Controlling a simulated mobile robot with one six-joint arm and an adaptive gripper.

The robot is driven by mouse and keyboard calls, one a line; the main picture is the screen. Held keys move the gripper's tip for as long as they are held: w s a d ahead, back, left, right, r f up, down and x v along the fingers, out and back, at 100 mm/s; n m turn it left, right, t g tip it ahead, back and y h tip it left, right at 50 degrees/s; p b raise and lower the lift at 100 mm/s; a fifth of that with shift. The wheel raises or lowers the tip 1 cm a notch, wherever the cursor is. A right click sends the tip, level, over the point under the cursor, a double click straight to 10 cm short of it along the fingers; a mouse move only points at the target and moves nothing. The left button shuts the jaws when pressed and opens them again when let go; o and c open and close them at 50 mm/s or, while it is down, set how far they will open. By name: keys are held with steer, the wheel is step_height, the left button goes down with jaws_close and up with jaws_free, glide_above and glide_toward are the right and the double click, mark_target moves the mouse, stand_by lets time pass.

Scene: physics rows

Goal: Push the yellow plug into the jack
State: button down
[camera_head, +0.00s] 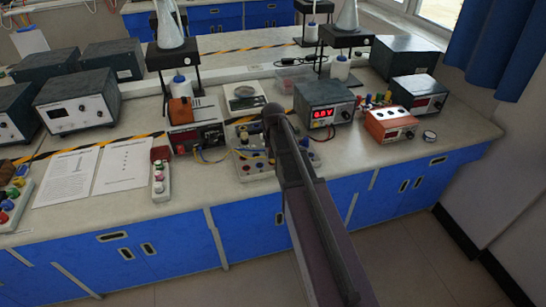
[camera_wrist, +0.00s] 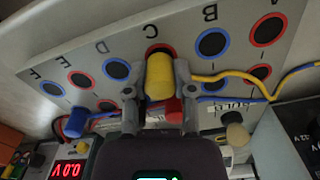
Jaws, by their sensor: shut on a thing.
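In the wrist view, my gripper (camera_wrist: 159,90) is shut on the yellow plug (camera_wrist: 159,78), one finger on each side. The plug stands in front of the red-ringed jack (camera_wrist: 160,48) marked C, whose ring shows partly above it. The plug hides the rest of this jack, so I cannot tell how far the plug is in. A yellow cable (camera_wrist: 225,75) runs off to the right. In the head view my arm hides the gripper and the plug; part of the jack panel (camera_head: 256,170) shows below.
The grey panel has a row of other jacks with red or blue rings, such as B (camera_wrist: 212,42) and D (camera_wrist: 117,68). A blue plug (camera_wrist: 76,122) and a beige plug (camera_wrist: 236,131) are close by. A power supply (camera_head: 323,103) stands right of my arm.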

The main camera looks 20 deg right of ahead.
steer(key=shift+f, duration=0.2)
steer(key=shift+c, duration=1.9)
jaws_free()
steer(key=o, duration=0.4)
steer(key=shift+r, duration=0.15)
steer(key=shift+r+p, duration=3.15)
